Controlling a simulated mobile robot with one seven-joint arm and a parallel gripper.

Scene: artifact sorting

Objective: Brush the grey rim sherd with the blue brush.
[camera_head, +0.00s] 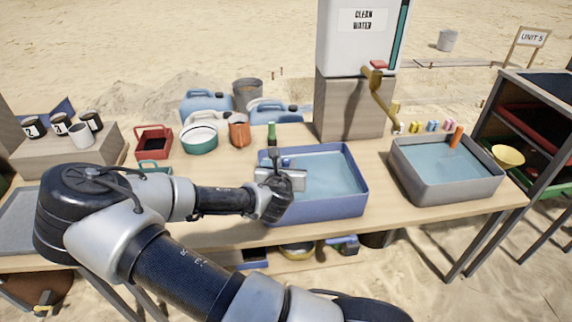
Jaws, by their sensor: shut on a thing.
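My gripper (283,176) is over the left part of the blue basin (345,204) of water. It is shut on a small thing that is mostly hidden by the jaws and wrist. A small blue piece (287,162) shows at the jaws; I cannot tell whether it is the blue brush. A slim green upright thing (272,132) with a dark lower part shows just behind the gripper; I cannot tell whether they touch. I cannot make out the grey rim sherd in this view.
A grey basin (450,193) of water stands at right, an orange thing at its back edge. The clean water tank (362,45) stands behind on a block. Red (153,142) and green-white (200,140) containers and an orange pot (239,131) are at back left. Numbered cups (59,124) sit farther left.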

